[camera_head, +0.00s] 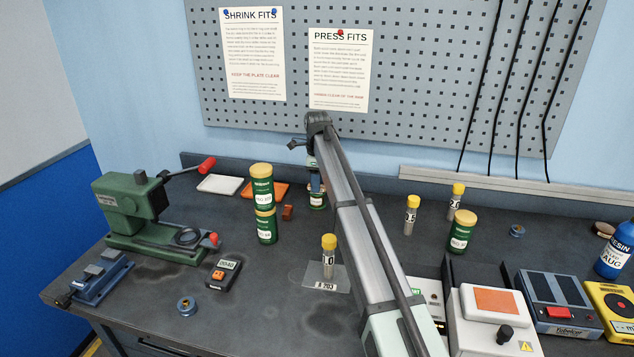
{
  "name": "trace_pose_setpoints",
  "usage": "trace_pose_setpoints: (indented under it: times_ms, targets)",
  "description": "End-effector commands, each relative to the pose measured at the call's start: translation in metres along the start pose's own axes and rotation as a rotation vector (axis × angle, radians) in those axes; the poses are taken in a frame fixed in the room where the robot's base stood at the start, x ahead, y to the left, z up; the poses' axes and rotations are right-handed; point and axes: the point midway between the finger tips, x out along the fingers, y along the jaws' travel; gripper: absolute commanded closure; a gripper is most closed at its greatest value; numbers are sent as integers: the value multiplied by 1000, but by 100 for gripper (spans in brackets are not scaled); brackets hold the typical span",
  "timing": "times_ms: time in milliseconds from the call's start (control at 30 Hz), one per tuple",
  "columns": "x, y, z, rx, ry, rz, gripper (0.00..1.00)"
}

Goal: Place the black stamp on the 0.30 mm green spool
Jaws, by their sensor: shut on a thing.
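My gripper (316,177) points down behind the upper end of my arm, near the back of the bench. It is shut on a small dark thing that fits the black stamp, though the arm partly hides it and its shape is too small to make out. A green spool (318,201) with a white label stands right below the gripper. I cannot tell whether the held thing touches it. Two more green spools with yellow lids are stacked to the left, an upper one (262,186) and a lower one (266,228). Another green spool (461,233) stands at the right. The label sizes are not clearly readable.
Yellow-capped vials stand in front (328,258) and at the right (411,216). A green press (135,212) stands at the left. An orange tray (265,190) and a small brown block (288,212) lie near the stack. Boxed instruments (495,325) fill the front right.

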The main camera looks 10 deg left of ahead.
Motion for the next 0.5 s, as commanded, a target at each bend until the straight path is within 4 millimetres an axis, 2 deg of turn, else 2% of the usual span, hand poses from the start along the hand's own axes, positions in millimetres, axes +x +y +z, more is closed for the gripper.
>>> trace_pose_setpoints:
  times_ms: [67, 100, 333, 500]
  targets:
    - [2, 0, 0, 0, 0, 0, 98]
    - [2, 0, 0, 0, 0, 0, 65]
    - [2, 0, 0, 0, 0, 0, 43]
    - [2, 0, 0, 0, 0, 0, 43]
